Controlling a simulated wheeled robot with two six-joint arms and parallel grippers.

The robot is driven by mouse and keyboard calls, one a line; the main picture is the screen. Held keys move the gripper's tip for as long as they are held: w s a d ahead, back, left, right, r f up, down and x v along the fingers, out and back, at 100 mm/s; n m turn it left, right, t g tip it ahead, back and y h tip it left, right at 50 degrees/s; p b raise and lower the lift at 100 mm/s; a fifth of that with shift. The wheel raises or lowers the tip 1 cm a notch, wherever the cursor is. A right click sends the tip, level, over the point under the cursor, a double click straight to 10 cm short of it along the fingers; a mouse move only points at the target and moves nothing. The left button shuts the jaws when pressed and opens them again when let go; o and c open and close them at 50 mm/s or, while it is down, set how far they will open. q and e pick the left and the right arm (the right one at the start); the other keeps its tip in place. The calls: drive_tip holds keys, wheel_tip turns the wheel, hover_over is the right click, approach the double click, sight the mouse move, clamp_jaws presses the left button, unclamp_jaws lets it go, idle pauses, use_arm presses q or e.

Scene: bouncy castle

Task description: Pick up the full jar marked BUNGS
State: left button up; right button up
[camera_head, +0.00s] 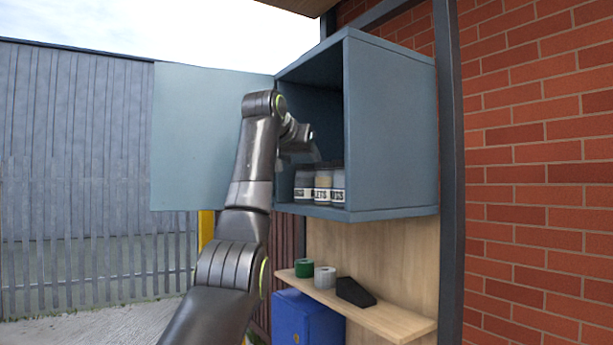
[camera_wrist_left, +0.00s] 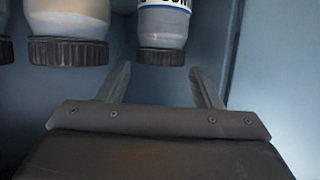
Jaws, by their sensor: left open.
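Several jars with white labels stand in a row on the floor of the open blue cabinet. The leftmost jar (camera_head: 305,186) has a partly hidden label that looks like the end of BUNGS. In the left wrist view, which is upside down, a jar with a dark ribbed lid (camera_wrist_left: 163,22) shows part of its label and pale contents; how full it is I cannot tell. My left gripper (camera_head: 310,152) reaches into the cabinet above the jars. Its fingers (camera_wrist_left: 160,76) are open and empty, with that jar's lid ahead between them. My right gripper is not in view.
The middle jar (camera_head: 323,184) and right jar (camera_head: 338,185) stand close beside the left one. The cabinet (camera_head: 390,130) has its door (camera_head: 205,140) swung open to the left. A shelf (camera_head: 390,318) below holds a green roll (camera_head: 304,268), a grey roll (camera_head: 325,277) and a black wedge (camera_head: 355,292).

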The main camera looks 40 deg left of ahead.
use_arm(q)
drive_tip(key=shift+x, duration=1.1)
drive_tip(key=shift+s, duration=0.15)
drive_tip(key=c, duration=0.9)
drive_tip(key=shift+c, duration=1)
drive_tip(key=shift+r, duration=0.1)
